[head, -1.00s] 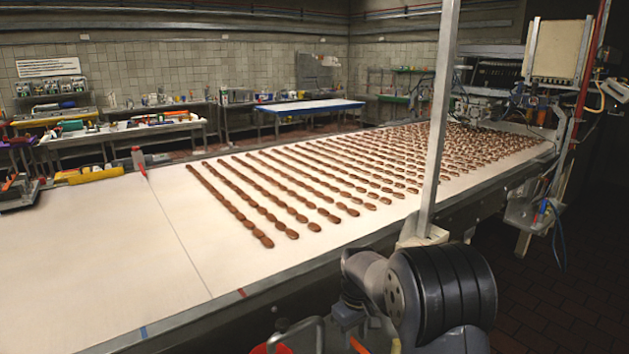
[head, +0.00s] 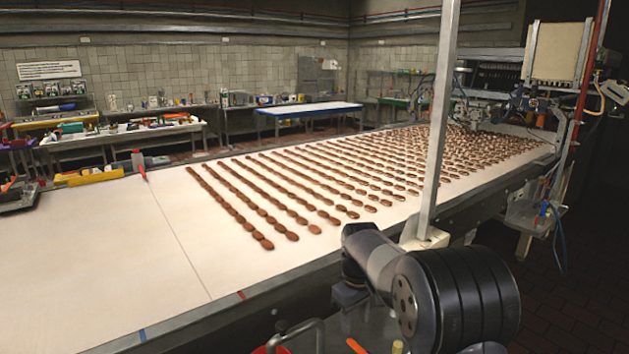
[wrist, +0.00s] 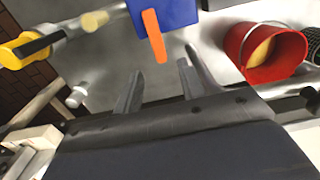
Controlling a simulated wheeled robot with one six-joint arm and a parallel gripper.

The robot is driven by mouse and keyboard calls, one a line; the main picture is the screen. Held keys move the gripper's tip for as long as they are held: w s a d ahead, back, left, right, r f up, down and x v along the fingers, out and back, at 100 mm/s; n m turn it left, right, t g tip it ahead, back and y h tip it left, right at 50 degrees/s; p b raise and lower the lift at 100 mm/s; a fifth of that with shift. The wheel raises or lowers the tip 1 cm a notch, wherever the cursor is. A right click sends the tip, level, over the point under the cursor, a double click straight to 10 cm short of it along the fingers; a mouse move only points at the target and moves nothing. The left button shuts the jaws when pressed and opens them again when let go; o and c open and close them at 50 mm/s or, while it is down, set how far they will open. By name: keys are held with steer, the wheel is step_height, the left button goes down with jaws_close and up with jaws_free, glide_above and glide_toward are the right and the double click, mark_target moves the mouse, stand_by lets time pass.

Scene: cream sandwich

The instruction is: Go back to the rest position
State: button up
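My gripper (wrist: 160,67) shows in the wrist view with its two dark fingers apart and nothing between them. Beyond the fingers are a grey surface, a blue container (wrist: 165,12) with an orange handle, and a red bucket (wrist: 262,52) with something tan inside. In the head view my arm stands at the lower right, in front of the belt's near edge. My gripper cannot be made out there.
A long pale conveyor belt (head: 95,250) carries many rows of brown cookies (head: 222,205). Its near left part is bare. A metal post (head: 436,130) rises at the near edge beside my arm. A yellow-ended object (wrist: 22,50) lies at the wrist view's left.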

mark_target(354, 343)
step_height(354, 343, down, 6)
steer(key=shift+f+p, duration=0.15)
steer(key=shift+p, duration=0.15)
steer(key=shift+w+d+m, duration=0.2)
steer(key=shift+d+m, duration=0.2)
steer(key=shift+m, duration=0.7)
